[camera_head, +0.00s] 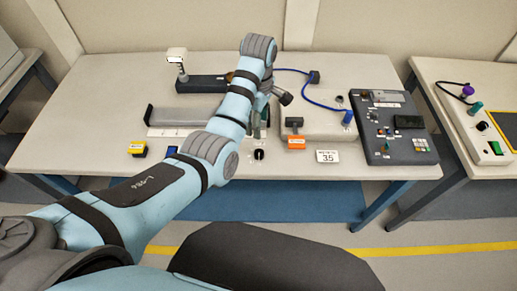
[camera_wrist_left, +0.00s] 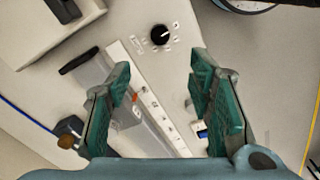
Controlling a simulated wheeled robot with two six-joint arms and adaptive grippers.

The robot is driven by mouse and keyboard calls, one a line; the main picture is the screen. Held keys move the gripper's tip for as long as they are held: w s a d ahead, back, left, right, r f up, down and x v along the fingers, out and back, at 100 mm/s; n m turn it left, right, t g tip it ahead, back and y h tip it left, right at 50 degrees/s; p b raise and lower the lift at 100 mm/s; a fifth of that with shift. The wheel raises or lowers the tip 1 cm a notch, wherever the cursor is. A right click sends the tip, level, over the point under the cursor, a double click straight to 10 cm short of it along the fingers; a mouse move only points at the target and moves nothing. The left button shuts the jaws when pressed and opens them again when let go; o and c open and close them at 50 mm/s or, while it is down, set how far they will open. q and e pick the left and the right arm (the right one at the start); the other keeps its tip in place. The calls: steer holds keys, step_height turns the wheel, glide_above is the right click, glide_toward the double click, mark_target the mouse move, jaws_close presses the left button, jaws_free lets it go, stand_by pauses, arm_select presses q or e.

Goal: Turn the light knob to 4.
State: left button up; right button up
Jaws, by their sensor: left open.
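A black round knob (camera_head: 259,154) sits near the front edge of the table (camera_head: 75,125), close to its middle. In the left wrist view the knob (camera_wrist_left: 160,35) has a white pointer line and small marks around it on the pale surface; the marks are too small to read. My left gripper (camera_head: 260,124) is above the table just behind the knob in the head view, partly hidden by its own wrist. In the left wrist view the gripper (camera_wrist_left: 160,80) has its two green fingers wide apart with nothing between them; the knob lies beyond their tips.
A dark control panel (camera_head: 392,152) stands at the table's right, beside a blue cable (camera_head: 322,106).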

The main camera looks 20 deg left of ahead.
mark_target(259, 152)
arm_select(q)
step_height(259, 152, down, 14)
steer(key=b, duration=0.3)
steer(key=shift+f+b, duration=0.1)
steer(key=shift+b, duration=0.25)
jaws_close()
